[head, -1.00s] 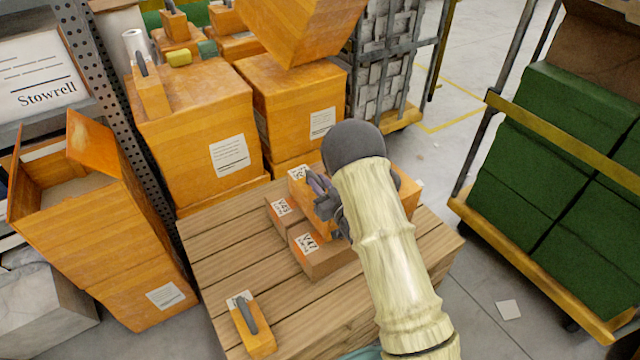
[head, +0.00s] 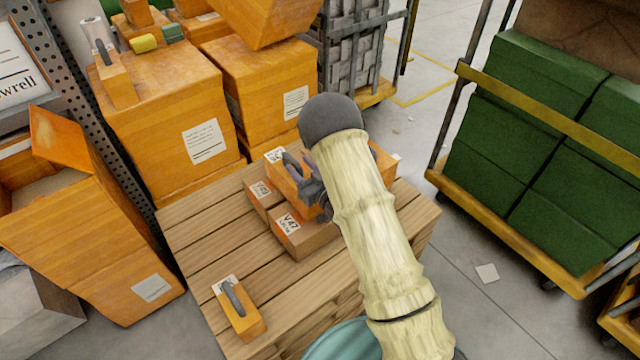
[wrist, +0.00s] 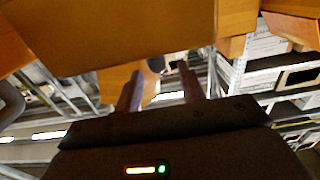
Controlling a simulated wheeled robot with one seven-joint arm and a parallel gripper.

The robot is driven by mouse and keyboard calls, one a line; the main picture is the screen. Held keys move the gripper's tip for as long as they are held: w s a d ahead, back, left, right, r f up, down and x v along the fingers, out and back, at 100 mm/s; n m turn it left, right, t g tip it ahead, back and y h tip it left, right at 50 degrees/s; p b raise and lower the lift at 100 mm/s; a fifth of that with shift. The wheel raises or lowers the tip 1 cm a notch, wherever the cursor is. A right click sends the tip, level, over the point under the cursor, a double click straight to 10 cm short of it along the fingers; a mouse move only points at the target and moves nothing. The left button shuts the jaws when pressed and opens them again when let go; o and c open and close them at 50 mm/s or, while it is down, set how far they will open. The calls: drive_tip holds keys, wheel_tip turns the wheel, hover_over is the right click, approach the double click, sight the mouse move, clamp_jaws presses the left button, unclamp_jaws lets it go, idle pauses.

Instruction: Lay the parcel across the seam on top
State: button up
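My gripper (head: 314,186) is at the boxes on the wooden pallet (head: 190,215), partly hidden by my arm. In the wrist view its two fingers (wrist: 162,85) stand apart, with background showing between them. An orange parcel (head: 273,156) with a white label is beside the fingers, behind two brown boxes. The V47 box (head: 305,240) is in front, and a smaller labelled box (head: 262,196) is left of it, a narrow seam between them. Another orange parcel (head: 252,324) with a dark handle lies at the pallet's front left. Contact between gripper and parcel is hidden.
Stacked orange cartons (head: 165,110) stand behind the pallet. An open carton (head: 75,230) is at left. A yellow-railed trolley with green boxes (head: 530,140) stands at right. The pallet's left planks are bare. A large brown surface (wrist: 110,30) fills the wrist view's top.

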drive_tip(key=v, duration=0.9)
drive_tip(key=shift+s+d, duration=0.2)
drive_tip(key=d+r+m+g+h, duration=0.4)
drive_tip(key=d+g+h, duration=0.1)
drive_tip(key=d+h, duration=0.35)
drive_tip(key=s+d+r+m+g, duration=0.1)
drive_tip(key=s+r+g, duration=0.1)
drive_tip(key=s, duration=0.6)
drive_tip(key=s+d+r+m+g+h, duration=0.1)
drive_tip(key=s+r+g, duration=0.2)
drive_tip(key=s, duration=0.6)
drive_tip(key=shift+d+r+m+g, duration=0.15)
drive_tip(key=shift+d+m+g, duration=0.2)
drive_tip(key=shift+g, duration=0.85)
